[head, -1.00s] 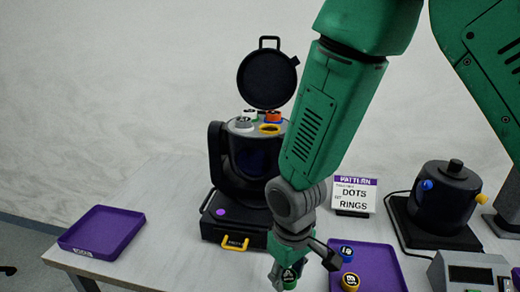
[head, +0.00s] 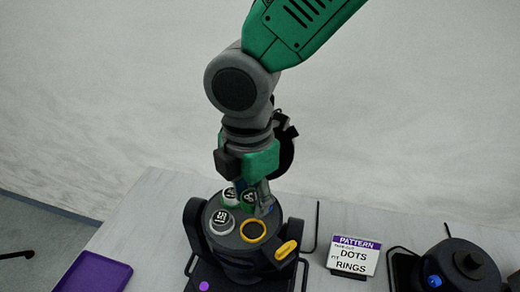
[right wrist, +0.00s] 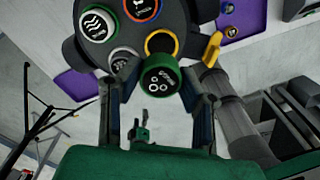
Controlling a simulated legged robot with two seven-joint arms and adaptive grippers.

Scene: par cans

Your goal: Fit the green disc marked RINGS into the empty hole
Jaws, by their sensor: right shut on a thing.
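My right gripper (head: 256,196) is shut on the green disc (head: 248,198), above the top of the black lamp head (head: 225,252). In the right wrist view the green disc (right wrist: 158,78) shows a face with several small rings, between the two fingers. The yellow-rimmed empty hole (head: 253,230) is in front of the disc in the head view. In the right wrist view the disc partly covers this yellow rim (right wrist: 162,34). The disc looks apart from the hole, but its exact height is unclear. My left gripper is not in view.
A yellow lever (head: 287,250) sticks out at the right. The PATTERN sign (head: 353,255) names DOTS and RINGS. A purple tray (head: 95,276) lies left; another (right wrist: 252,16) holds small discs.

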